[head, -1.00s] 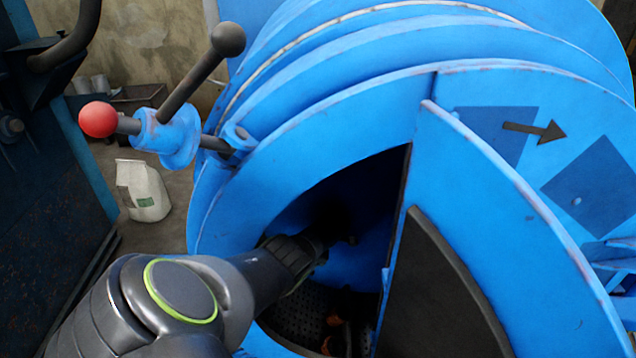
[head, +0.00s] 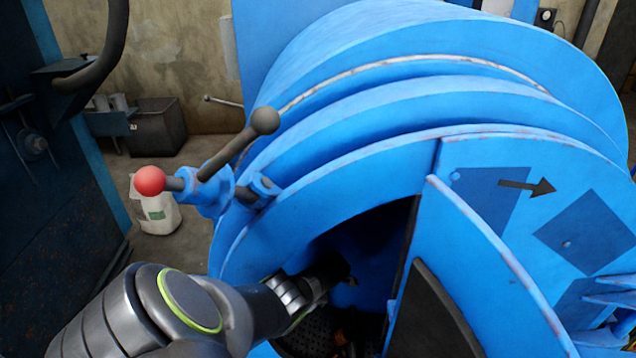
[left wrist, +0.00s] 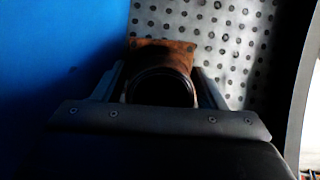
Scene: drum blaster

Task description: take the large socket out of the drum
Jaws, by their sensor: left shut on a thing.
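The blue drum (head: 350,115) fills the middle and right of the head view, with a dark opening in its front. My left arm reaches into this opening, and my left gripper (head: 335,268) is inside it, its fingertips lost in shadow. In the left wrist view, the left gripper (left wrist: 160,85) is shut on the large socket (left wrist: 160,92), a dark round piece with a ring-like rim between the fingers. A rusty brown square-edged part (left wrist: 165,52) shows just beyond it; I cannot tell if they are joined. My right gripper is not in view.
A perforated plate (left wrist: 215,35) lies behind the socket, with a blue wall (left wrist: 60,60) at left. Small orange-brown pieces (head: 341,338) lie low in the opening. A lever with a red knob (head: 149,180) stands left of the drum; a white sack (head: 158,215) is on the floor.

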